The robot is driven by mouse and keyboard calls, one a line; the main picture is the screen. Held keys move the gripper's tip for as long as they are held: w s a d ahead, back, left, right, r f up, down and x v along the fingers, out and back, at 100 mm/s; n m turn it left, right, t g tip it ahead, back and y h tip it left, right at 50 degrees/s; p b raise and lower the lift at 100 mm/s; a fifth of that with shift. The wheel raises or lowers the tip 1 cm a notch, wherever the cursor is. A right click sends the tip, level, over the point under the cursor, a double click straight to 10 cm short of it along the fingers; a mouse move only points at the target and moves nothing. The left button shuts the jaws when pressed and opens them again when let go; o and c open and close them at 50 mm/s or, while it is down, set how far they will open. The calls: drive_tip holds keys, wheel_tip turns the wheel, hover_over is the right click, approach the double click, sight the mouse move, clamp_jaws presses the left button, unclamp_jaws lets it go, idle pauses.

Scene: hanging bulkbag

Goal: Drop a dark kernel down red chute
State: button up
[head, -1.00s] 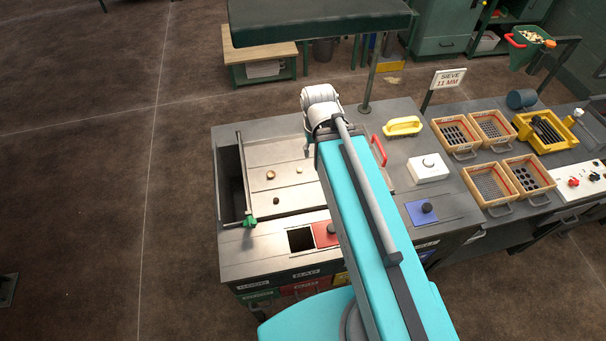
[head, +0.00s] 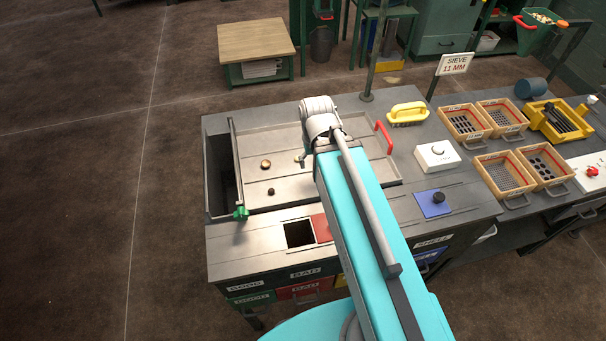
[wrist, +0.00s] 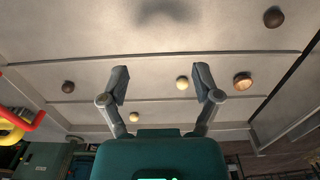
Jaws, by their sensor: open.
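My gripper (wrist: 162,84) is open and empty above the pale sorting tray (head: 350,180). In the wrist view a dark kernel (wrist: 274,17) lies at the upper right and another dark one (wrist: 68,86) at the left. A tan-topped brown kernel (wrist: 243,82) lies right of the fingers. A pale kernel (wrist: 182,83) shows between the fingertips, and another (wrist: 134,117) lower down. In the head view a dark kernel (head: 271,192) lies near the tray's front. The red chute's dark opening (head: 299,233) is uncovered, with its red lid (head: 322,228) beside it, partly behind my arm.
A green-handled gate (head: 241,212) runs along the tray's left. A red handle (head: 383,137), yellow brush (head: 408,112), white box (head: 437,155) and blue lid (head: 433,203) lie to the right. Sieve boxes (head: 503,172) stand farther right.

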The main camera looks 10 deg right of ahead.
drive_tip(key=shift+f+b, duration=1.25)
drive_tip(key=shift+f, duration=0.65)
drive_tip(key=shift+d, duration=0.1)
idle(2.5)
drive_tip(key=shift+d, duration=0.1)
